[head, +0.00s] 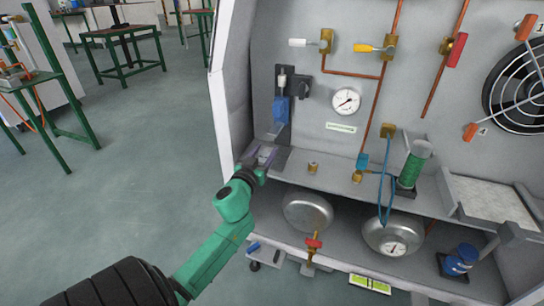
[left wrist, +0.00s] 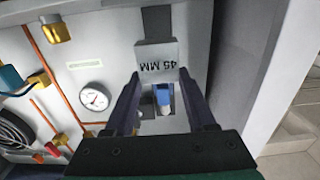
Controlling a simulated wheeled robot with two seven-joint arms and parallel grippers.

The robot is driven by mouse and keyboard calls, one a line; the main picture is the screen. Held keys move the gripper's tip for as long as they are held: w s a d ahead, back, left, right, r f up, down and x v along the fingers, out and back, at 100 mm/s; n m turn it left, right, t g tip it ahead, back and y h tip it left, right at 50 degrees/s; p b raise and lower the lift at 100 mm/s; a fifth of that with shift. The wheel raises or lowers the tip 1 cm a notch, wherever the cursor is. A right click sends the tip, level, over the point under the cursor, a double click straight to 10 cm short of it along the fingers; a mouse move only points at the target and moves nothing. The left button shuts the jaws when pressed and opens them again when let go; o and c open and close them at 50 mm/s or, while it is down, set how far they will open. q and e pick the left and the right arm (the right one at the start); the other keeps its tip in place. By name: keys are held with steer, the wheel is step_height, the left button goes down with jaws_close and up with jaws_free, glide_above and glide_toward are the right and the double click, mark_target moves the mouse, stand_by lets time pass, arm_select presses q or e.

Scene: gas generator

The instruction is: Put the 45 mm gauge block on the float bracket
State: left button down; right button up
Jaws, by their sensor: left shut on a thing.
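My left gripper (head: 264,158) is shut on the 45 mm gauge block, a grey plate marked "45 MM". In the left wrist view the block (left wrist: 158,64) sits between the fingertips of the left gripper (left wrist: 159,82), its label upside down. In the head view the gripper is at the left end of the shelf, below a dark wall-mounted bracket (head: 282,78) with a blue float part (head: 281,110). The blue part (left wrist: 163,95) also shows between the fingers in the left wrist view. Whether the block touches the bracket cannot be told. My right gripper is not in view.
A pressure gauge (head: 346,101) and several valves with copper pipes are on the back panel. A small brass fitting (head: 313,167) and a green cylinder (head: 414,165) stand on the shelf (head: 340,180). The cabinet's left side wall (head: 230,90) is close to my arm.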

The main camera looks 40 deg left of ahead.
arm_select(q)
steer(key=b+x, duration=0.1)
steer(key=x, duration=0.5)
steer(key=shift+f, duration=0.1)
step_height(320, 180, down, 3)
steer(key=shift+w+a+b, duration=0.1)
steer(key=shift+b, duration=1.15)
steer(key=shift+f, duration=0.4)
steer(key=shift+r, duration=0.2)
steer(key=shift+f, duration=0.1)
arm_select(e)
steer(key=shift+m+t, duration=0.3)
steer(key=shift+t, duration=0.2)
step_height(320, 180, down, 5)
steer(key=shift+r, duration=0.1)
arm_select(q)
steer(key=shift+c, duration=1.2)
jaws_free()
